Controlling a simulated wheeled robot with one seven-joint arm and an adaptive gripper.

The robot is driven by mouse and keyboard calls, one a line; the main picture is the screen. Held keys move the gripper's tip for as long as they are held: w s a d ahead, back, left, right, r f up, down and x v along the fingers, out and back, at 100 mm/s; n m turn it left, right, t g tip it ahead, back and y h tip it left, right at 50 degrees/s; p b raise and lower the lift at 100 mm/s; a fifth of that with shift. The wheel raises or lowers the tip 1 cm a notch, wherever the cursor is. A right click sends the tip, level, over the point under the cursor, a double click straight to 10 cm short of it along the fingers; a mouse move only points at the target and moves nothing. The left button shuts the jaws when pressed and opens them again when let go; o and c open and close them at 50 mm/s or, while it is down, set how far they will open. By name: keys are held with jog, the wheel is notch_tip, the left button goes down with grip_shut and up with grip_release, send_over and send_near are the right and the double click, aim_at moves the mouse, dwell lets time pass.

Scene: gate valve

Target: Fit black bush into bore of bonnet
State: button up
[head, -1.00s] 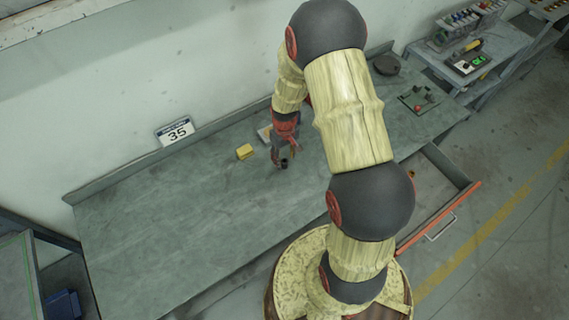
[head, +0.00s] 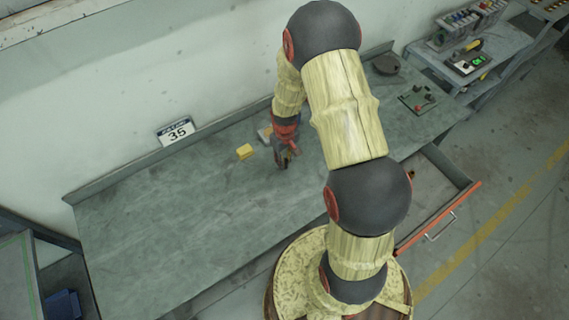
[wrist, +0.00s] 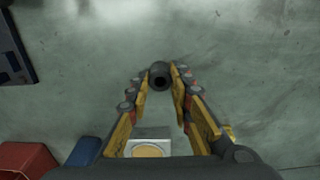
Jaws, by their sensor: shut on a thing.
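The black bush (wrist: 160,75) is a short dark ring with a hole, seen nearly end-on in the wrist view. My gripper (wrist: 159,78) is shut on it, with a fingertip on each side. In the head view my gripper (head: 283,164) is low over the middle of the bench, and its fingers hide most of the bush. I cannot tell whether the bush touches the bench. A pale grey block with a round yellow face (wrist: 151,147) shows between the finger bases in the wrist view. I cannot tell whether it is the bonnet; no bore is clear.
A yellow block (head: 245,152) lies left of my gripper, with a grey piece (head: 264,135) behind it. A tray with small red parts (head: 418,99) and a dark round piece (head: 387,65) are at the right. An open drawer (head: 436,190) juts out. The bench's left is clear.

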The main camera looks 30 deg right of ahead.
grip_shut()
jog(key=shift+r, duration=0.15)
jog(key=shift+r, duration=0.25)
notch_tip(320, 180, up, 3)
jog(key=shift+w+f, duration=0.15)
jog(key=shift+f, duration=0.05)
jog(key=s+a+r, duration=0.3)
jog(key=s+r, duration=0.6)
jog(key=s, duration=0.5)
jog(key=shift+a+r, duration=0.2)
jog(key=shift+r, duration=0.1)
